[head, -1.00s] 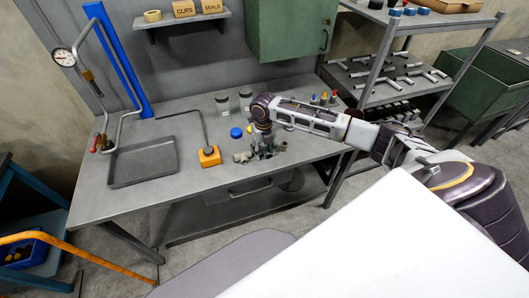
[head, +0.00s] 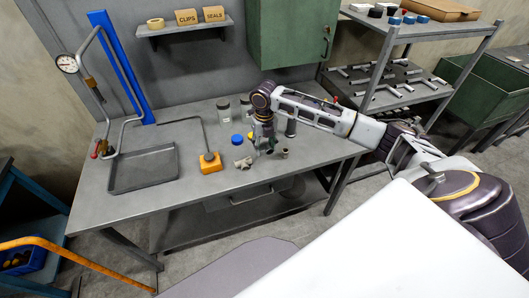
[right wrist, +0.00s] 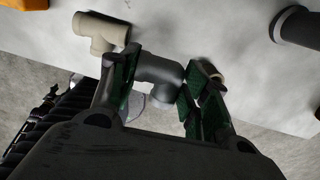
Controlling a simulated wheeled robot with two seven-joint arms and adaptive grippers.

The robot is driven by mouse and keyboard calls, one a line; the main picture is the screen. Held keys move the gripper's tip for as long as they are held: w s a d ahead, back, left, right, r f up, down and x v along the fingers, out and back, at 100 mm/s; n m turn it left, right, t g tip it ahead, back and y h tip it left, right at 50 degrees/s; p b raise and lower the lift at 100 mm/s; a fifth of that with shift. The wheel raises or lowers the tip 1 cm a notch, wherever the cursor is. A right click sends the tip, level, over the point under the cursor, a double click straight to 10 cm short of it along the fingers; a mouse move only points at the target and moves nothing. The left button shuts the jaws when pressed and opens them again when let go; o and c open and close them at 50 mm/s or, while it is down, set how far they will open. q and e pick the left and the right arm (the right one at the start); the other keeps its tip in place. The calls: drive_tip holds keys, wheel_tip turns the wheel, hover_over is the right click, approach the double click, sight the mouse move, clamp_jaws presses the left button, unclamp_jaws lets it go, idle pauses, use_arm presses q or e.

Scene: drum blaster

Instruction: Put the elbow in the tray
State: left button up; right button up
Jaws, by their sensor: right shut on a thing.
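My right gripper (head: 264,146) is over the front part of the workbench in the head view. In the right wrist view its green-padded fingers (right wrist: 160,88) are shut on a grey pipe elbow (right wrist: 158,74), which sits between them. In the head view the elbow is hard to make out among the fingers. The tray (head: 143,170) is a shallow grey metal pan, empty, on the left part of the bench, well to the left of the gripper. My left gripper is not in view.
A pale tee fitting (head: 243,163) lies just left of the gripper. A short pipe piece (head: 283,153) and a dark cylinder (head: 291,127) stand to its right.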

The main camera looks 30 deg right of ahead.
sight(264, 145)
drive_tip(key=shift+r, duration=1.65)
